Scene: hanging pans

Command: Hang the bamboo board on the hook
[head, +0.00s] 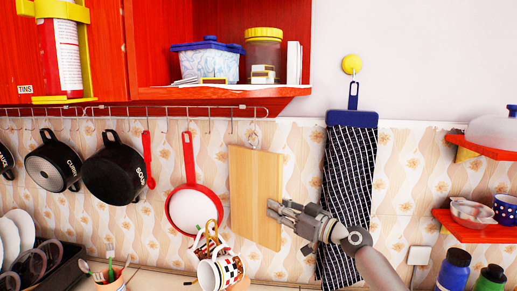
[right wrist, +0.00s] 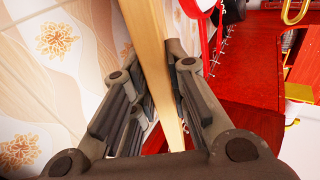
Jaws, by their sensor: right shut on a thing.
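The bamboo board (head: 254,185) is a pale upright wooden board in front of the tiled wall in the head view. A small light loop (head: 253,136) shows at its top edge, just under the hook rail (head: 215,110); I cannot tell whether the loop is around a hook. My right gripper (head: 273,210) is shut on the board's lower right edge. In the right wrist view the board (right wrist: 162,65) shows edge-on between the fingers of the right gripper (right wrist: 160,95). My left gripper is not in view.
A red pan (head: 193,208) and a red ladle (head: 147,165) hang left of the board. A dark striped cloth (head: 348,175) hangs close on its right. The red cabinet (head: 215,20) is above the rail.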

